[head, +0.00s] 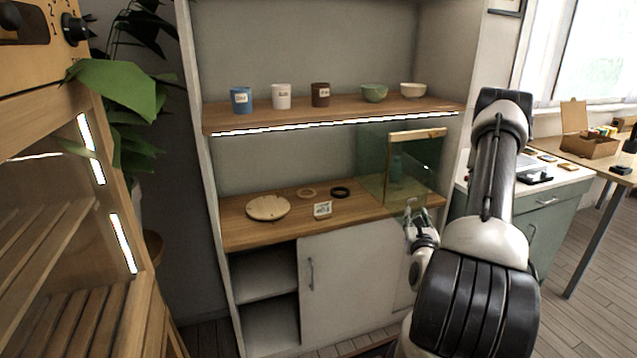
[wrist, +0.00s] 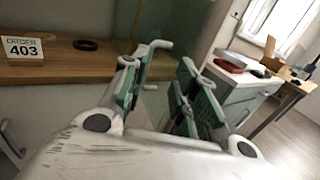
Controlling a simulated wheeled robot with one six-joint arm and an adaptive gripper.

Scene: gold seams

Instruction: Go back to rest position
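My gripper (head: 412,222) is at the lower right of the shelf unit in the head view, in front of the wooden counter's right end. In the wrist view my gripper (wrist: 165,90) shows its two green-padded fingers spread apart, with nothing between them. My arm reaches in from the right side of the head view.
The shelf unit's counter (head: 350,212) holds a round wooden plate (head: 268,207), two rings, an order card (head: 322,209) reading 403 in the wrist view, and a greenish glass case (head: 372,165). Cups and bowls stand on the upper shelf (head: 345,112). A drawer cabinet (head: 548,215) stands right.

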